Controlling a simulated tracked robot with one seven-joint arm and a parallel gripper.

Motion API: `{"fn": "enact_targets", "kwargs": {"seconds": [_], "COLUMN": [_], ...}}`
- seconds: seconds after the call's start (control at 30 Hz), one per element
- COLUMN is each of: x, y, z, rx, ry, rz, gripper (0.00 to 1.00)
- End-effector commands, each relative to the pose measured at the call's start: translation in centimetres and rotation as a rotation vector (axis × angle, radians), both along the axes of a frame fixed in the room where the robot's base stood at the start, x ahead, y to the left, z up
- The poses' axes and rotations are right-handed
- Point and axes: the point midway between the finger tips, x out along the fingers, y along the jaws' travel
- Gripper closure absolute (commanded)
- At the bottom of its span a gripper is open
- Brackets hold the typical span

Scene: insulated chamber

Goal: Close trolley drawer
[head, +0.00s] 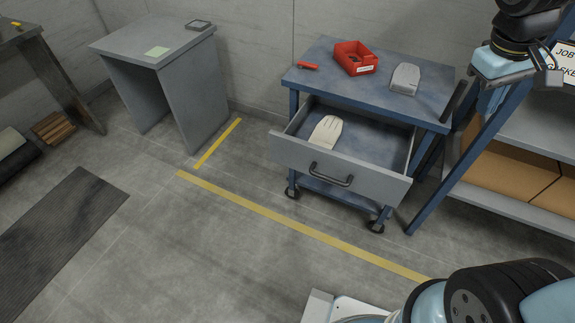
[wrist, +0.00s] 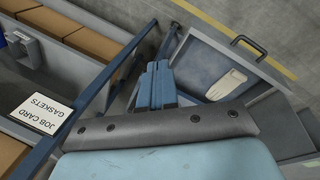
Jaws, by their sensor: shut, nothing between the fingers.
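The blue trolley (head: 425,108) stands against the back wall in the head view. Its grey drawer (head: 375,183) is pulled out toward the front and has a dark handle (head: 331,175) on its face. A pale glove (head: 325,131) lies inside the drawer. The wrist view shows the open drawer (wrist: 205,55), its handle (wrist: 249,46) and the glove (wrist: 226,83) at the upper right. My gripper (wrist: 155,84) is shut and empty, apart from the drawer. In the head view it hangs at the upper right (head: 490,102), near the shelf.
A red bin (head: 355,58), a small red item (head: 307,65) and a grey object (head: 405,77) are on the trolley top. A shelf rack (head: 522,129) with cardboard boxes (head: 513,172) stands at right. A grey desk (head: 182,88) stands left. The floor before the drawer is clear.

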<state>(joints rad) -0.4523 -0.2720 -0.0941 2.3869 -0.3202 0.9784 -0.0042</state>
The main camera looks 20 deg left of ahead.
Motion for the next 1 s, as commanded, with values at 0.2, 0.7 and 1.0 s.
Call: {"fn": "enact_targets", "kwargs": {"seconds": [0.2, 0.7, 1.0], "x": [2.3, 4.4, 3.1], "y": [4.2, 15.3, 22.4], "z": [-3.8, -13.2, -19.4], "rx": [-0.168, -0.604, -0.899], "ry": [0.1, 0.213, 0.21], "rz": [0.192, 0.64, 0.916], "gripper": [1.0, 1.0, 1.0]}}
